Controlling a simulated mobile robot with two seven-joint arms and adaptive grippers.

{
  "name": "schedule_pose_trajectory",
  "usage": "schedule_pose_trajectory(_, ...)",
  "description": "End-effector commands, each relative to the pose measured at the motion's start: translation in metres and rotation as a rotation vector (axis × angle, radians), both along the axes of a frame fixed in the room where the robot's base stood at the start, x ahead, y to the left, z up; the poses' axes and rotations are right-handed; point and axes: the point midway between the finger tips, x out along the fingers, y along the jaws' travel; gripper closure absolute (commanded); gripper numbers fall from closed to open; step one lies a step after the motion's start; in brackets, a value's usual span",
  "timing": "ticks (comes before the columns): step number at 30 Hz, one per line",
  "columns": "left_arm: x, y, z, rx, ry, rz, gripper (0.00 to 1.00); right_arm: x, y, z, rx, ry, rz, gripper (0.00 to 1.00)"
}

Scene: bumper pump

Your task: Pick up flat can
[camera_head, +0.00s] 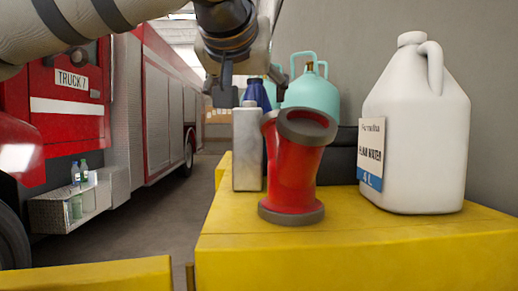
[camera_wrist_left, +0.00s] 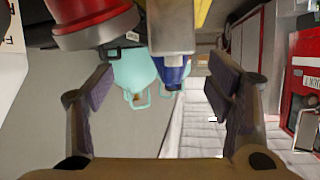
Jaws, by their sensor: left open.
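The flat can, a narrow grey-white upright box shape (camera_head: 247,150), stands on the yellow surface behind and left of a red pump part with grey ends (camera_head: 293,180). My left gripper (camera_head: 250,85) hangs above the can, open, with its fingers spread apart. In the left wrist view the can (camera_wrist_left: 171,24) shows at the top, between the lines of the two open fingers of my left gripper (camera_wrist_left: 160,90), and appears beyond the fingertips. Nothing is between the fingers. My right gripper is in neither view.
A large white jug (camera_head: 415,130) stands at the right on the yellow surface (camera_head: 350,255). A blue bottle (camera_head: 257,93) and a teal tank (camera_head: 312,92) stand behind the can. A red truck (camera_head: 165,105) stands at the left across open floor.

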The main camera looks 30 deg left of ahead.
Motion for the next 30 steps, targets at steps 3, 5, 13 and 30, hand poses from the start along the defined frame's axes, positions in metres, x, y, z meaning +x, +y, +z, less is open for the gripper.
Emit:
schedule_pose_trajectory(3,0.001,0.025,-0.003,-0.055,-0.004,0.116,0.27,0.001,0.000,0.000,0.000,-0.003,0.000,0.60)
schedule_pose_trajectory(5,0.011,0.032,-0.008,-0.059,-0.002,0.126,0.27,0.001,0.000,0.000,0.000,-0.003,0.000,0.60)
schedule_pose_trajectory(13,0.051,0.049,-0.026,-0.055,-0.004,0.118,0.27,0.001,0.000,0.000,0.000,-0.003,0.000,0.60)
schedule_pose_trajectory(30,0.098,0.066,-0.049,-0.054,-0.002,0.114,0.31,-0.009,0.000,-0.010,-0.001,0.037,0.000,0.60)
